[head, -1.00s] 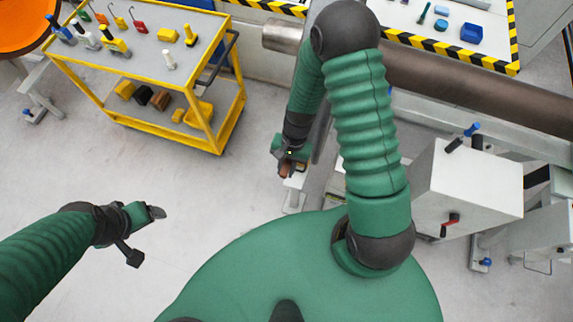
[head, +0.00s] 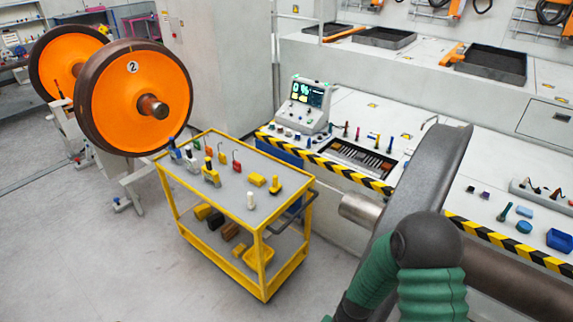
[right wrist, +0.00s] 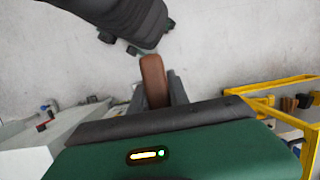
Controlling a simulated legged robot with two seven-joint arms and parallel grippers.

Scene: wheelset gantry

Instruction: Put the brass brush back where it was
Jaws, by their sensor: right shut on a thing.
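In the right wrist view my right gripper (right wrist: 158,92) is shut on a brown, rounded, handle-like piece, which I take for the brass brush (right wrist: 153,76). Its bristles cannot be made out. It is held above the grey floor, apart from the yellow cart at the right of that view. The head view shows part of an arm of mine at the lower right, but neither gripper nor the brush. My left gripper cannot be made out in either view.
The yellow cart (head: 243,262) has several small tools on top and brown, black and yellow blocks below. Behind it, a striped-edge bench holds a screen (head: 307,93) and a dark slotted tray (head: 358,158). Orange wheels (head: 133,97) stand left. Floor is clear at lower left.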

